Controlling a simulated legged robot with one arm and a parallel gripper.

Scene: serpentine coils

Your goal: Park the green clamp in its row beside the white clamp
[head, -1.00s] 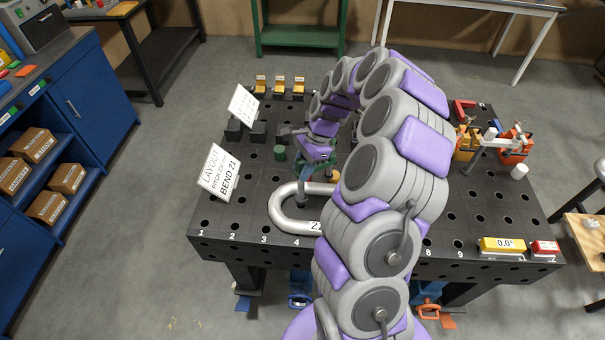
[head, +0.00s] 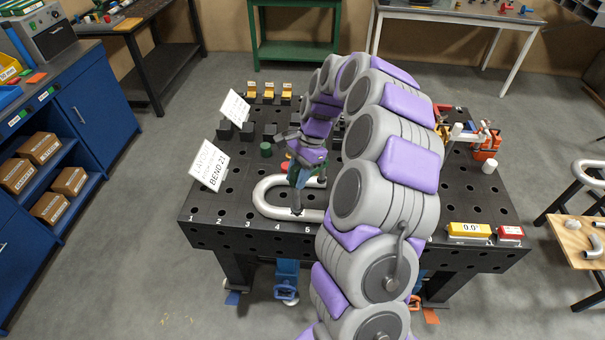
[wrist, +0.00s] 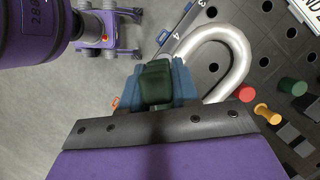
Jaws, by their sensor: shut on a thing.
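My gripper (head: 300,178) is over the front middle of the black table, above the bent silver tube. In the wrist view my gripper (wrist: 157,90) has blue-grey jaws shut on a dark green block (wrist: 157,80), which looks like the green clamp. In the head view the green clamp (head: 292,172) shows only as a small green patch beside the jaws. A dark stem reaches down from there towards the tube; I cannot tell if it touches. I cannot make out the white clamp for certain; my arm covers part of the table.
The bent silver tube (head: 262,190) lies near the table's front edge. A green cylinder (head: 266,149), a layout sign (head: 209,165) and several yellow-topped blocks (head: 269,90) stand left and behind. Orange clamps (head: 487,146) and a yellow angle readout (head: 468,230) are at right.

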